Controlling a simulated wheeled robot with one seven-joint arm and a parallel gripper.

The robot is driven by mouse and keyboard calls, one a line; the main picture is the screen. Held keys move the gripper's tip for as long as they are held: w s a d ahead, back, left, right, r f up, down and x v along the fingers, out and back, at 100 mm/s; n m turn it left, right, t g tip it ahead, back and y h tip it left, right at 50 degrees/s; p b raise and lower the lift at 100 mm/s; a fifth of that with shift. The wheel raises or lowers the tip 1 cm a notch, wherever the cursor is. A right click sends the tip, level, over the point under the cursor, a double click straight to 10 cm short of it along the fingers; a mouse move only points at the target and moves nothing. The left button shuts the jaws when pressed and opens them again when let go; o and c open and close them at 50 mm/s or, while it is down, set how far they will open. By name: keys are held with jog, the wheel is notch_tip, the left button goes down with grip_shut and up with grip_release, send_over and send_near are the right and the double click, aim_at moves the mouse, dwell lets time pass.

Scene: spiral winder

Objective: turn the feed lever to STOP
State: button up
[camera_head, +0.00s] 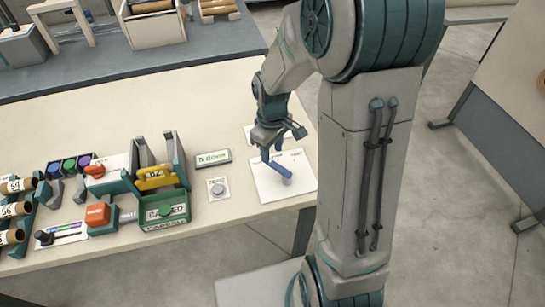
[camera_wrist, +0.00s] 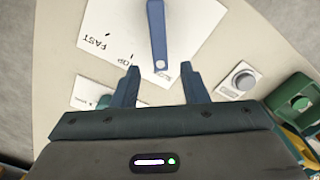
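The feed lever (camera_head: 278,171) is a blue bar on a white card (camera_head: 270,191) near the table's right end. In the wrist view the lever (camera_wrist: 157,35) runs down from the top edge. Its near end, with a pale round spot, lies between my fingertips. The card reads "FAST" and a partly covered "...OP" to the left of the lever. My gripper (camera_wrist: 160,70) is open, with a gap on both sides of the lever. In the head view my gripper (camera_head: 270,148) is just above the lever's far end.
A grey knob on a card (camera_head: 217,189) and a small display box (camera_head: 212,158) stand left of the lever. A green box (camera_head: 165,213), a yellow part (camera_head: 156,177) and orange parts are farther left. The table's right edge is close to the lever card.

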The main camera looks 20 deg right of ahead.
aim_at(272, 162)
jog(key=shift+f, duration=2.05)
grip_shut()
